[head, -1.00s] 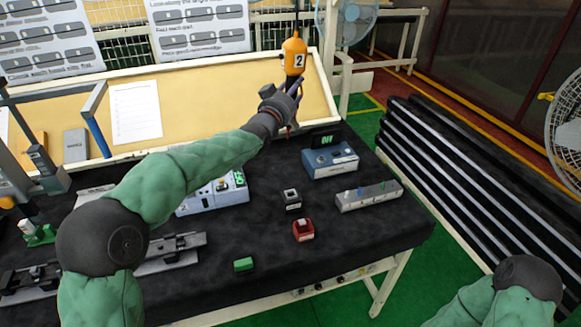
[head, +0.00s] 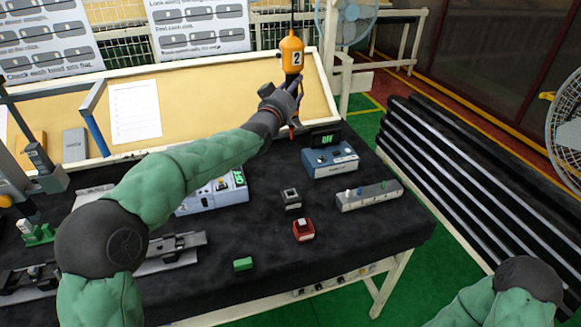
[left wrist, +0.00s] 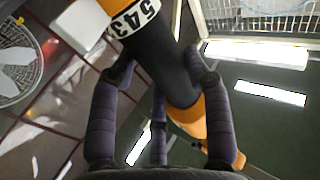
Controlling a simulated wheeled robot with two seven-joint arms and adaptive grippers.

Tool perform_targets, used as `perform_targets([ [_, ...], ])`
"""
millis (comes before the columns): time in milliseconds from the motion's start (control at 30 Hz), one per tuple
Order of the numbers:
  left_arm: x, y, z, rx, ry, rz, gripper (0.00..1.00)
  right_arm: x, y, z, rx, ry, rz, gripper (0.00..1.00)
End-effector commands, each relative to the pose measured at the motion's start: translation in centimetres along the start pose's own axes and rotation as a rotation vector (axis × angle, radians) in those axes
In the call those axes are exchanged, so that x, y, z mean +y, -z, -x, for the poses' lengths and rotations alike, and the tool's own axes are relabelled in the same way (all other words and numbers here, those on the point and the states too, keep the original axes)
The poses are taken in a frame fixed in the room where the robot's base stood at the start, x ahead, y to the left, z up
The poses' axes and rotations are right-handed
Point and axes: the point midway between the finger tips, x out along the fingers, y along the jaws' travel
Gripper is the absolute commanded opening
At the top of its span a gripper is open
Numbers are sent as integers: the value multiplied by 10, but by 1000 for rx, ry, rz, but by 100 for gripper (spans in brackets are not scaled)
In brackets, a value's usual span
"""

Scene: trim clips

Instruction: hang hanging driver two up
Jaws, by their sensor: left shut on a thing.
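The hanging driver two (head: 292,56) is orange with a white label reading 2. It is upright above the back of the bench, with a dark cable running up from its top. My left gripper (head: 294,86) is at its lower part, below the label. In the left wrist view the gripper's fingers (left wrist: 165,85) are closed around the driver's black grip (left wrist: 162,62); orange shows on both sides of the grip, with a label with digits at one end. The driver's lower end is mostly hidden by the fingers in the head view. My right gripper is out of view.
The black-covered bench (head: 330,265) holds a blue-grey box reading OFF (head: 330,160), a grey strip with knobs (head: 369,196), a red block (head: 303,230) and a green block (head: 243,264). A fan (head: 566,120) stands at right. The air around the driver looks clear.

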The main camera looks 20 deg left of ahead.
Motion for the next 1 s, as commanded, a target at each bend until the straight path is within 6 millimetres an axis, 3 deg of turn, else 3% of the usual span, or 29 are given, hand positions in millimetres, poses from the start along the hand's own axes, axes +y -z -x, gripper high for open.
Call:
perform_targets([
  [1000,-1,2,1,2,0,-1,0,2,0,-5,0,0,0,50],
])
